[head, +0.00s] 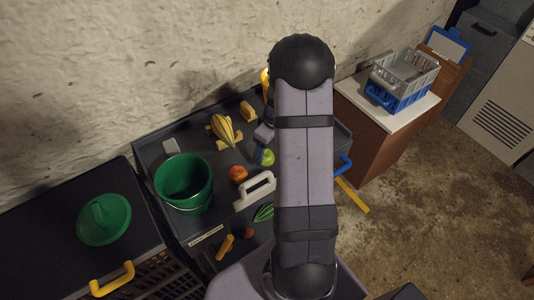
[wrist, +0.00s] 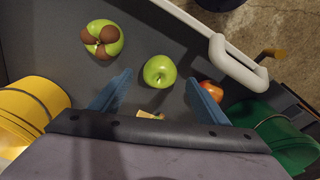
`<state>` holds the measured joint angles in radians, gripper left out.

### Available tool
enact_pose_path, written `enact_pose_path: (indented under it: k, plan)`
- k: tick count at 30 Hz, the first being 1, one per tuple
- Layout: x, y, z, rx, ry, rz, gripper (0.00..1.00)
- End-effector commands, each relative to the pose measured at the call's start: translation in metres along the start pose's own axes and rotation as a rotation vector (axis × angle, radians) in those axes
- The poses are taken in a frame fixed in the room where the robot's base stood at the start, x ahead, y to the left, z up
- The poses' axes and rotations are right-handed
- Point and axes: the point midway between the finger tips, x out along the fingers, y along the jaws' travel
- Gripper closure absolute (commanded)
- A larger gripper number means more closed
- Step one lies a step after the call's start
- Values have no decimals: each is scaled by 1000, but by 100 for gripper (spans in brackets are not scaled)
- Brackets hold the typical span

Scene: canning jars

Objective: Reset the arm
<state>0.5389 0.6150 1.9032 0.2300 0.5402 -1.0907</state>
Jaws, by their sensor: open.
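My gripper (wrist: 160,78) shows in the wrist view as two blue fingers spread wide apart, with nothing held between them. A green apple (wrist: 160,72) lies on the dark surface below, in line with the gap between the fingertips. In the head view my arm stretches up the middle of the picture.
A green lid (head: 104,220) lies at left. A grey basket (head: 408,67) stands on a cabinet at right. A yellow container (wrist: 30,110) is beside my gripper.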

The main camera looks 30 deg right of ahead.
Motion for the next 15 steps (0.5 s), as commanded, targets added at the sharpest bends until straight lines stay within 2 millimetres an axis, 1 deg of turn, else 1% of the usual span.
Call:
enact_pose_path:
  k: [6,10,15]
  plan:
    - [-25,0,0,0,1,2,31]
    - [-34,0,0,0,0,1,31]
    - [-37,0,0,0,-1,0,31]
